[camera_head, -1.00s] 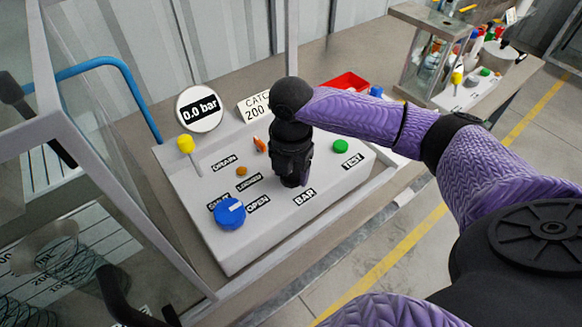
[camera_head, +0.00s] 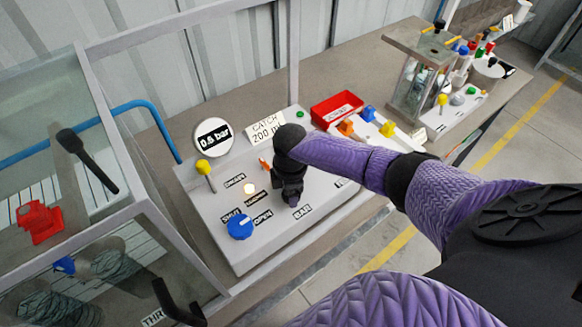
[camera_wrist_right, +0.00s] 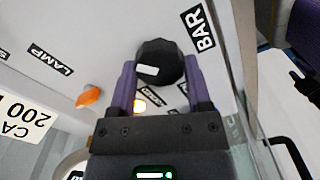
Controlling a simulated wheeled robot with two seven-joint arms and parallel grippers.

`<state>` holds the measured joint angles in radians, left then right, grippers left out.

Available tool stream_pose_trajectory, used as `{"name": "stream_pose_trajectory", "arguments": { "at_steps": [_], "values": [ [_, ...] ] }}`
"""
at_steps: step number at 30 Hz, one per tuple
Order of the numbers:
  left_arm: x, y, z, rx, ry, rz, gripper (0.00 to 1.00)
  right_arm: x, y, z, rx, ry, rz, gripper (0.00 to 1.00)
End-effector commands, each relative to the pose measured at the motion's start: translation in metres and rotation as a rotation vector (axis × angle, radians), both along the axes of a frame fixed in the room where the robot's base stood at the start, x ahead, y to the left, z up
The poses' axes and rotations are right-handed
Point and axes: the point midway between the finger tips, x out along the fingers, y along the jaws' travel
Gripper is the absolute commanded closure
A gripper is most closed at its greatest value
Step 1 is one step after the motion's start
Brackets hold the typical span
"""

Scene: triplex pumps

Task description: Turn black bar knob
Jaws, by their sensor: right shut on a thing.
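The black bar knob (camera_wrist_right: 160,62) is a dark faceted knob with a white mark, next to the BAR label. In the right wrist view my right gripper (camera_wrist_right: 160,80) has its two purple fingers on either side of the knob, shut on it. In the head view my right gripper (camera_head: 290,196) points down at the panel (camera_head: 240,260) and hides the knob. The round gauge (camera_head: 213,138) reads 0.5 bar. My left gripper is not in view.
A yellow-tipped lever (camera_head: 204,169), a lit lamp (camera_head: 249,188) and a blue knob (camera_head: 240,227) are on the panel left of my gripper. A glass-sided case (camera_head: 150,205) stands at the left. A red tray (camera_head: 337,108) lies behind the panel.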

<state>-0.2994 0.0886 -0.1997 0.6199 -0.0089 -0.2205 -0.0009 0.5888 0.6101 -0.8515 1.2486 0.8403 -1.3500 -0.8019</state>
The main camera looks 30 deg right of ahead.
Motion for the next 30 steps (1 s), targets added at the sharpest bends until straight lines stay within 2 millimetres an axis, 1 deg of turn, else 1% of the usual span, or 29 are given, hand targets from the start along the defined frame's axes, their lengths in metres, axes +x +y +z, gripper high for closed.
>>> {"name": "stream_pose_trajectory", "arguments": {
  "at_steps": [1, 3, 9, 15, 22, 30],
  "values": [
    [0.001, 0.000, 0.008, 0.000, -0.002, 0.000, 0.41, 0.000, 0.000, 0.004, 0.001, 0.001, -0.041, 0.96],
    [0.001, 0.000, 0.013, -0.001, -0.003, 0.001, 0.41, 0.000, 0.000, 0.004, 0.000, 0.000, -0.100, 0.96],
    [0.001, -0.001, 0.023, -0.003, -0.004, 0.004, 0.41, 0.001, 0.000, 0.003, 0.001, 0.000, -0.249, 0.96],
    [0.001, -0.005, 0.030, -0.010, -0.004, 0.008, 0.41, 0.001, -0.001, 0.002, 0.000, -0.001, -0.355, 0.96],
    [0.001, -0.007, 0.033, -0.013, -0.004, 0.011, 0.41, 0.002, -0.001, 0.001, 0.000, -0.003, -0.420, 0.96],
    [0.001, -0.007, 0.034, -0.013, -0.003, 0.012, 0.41, 0.002, -0.001, 0.001, 0.000, -0.004, -0.441, 0.96]
  ]
}}
